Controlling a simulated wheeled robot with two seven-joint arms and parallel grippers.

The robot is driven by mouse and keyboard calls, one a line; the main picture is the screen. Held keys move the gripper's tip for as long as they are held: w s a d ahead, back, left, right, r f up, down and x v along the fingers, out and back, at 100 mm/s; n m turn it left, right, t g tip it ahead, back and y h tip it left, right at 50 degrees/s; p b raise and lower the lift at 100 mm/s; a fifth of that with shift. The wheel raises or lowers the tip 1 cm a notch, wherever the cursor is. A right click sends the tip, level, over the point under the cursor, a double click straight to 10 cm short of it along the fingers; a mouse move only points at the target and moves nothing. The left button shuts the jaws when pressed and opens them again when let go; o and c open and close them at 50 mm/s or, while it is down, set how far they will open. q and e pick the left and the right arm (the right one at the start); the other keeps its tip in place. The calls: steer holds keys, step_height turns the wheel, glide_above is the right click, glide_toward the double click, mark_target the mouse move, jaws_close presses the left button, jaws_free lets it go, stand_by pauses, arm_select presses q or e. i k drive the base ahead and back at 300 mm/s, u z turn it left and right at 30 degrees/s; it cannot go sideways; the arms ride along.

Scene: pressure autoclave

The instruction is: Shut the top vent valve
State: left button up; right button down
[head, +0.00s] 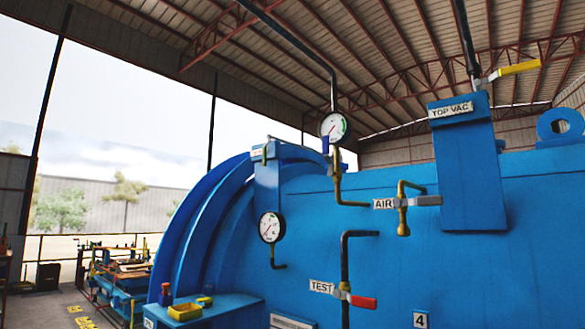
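A blue upright box on top of the big blue vessel carries a label plate (451,110) that seems to read "TOP VAC"; I see no label reading "vent". Above it a valve (482,80) sits on a dark vertical pipe. Its yellow lever handle (519,68) points right and slightly up, roughly crosswise to the pipe. Neither of my grippers is in view, and nothing touches the handle.
The blue vessel (300,225) fills the middle and right. Below left of the box are an AIR valve (403,201) with a grey handle and a TEST valve (344,291) with a red handle. Two gauges (335,127) (271,227) and a lifting lug (560,125) stand out.

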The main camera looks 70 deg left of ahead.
mark_target(264, 148)
steer(key=u, duration=2.55)
steer(key=k, duration=1.35)
steer(key=u, duration=0.45)
steer(key=i, duration=1.35)
steer(key=z, duration=0.95)
steer(key=i, duration=0.45)
steer(key=z, duration=0.4)
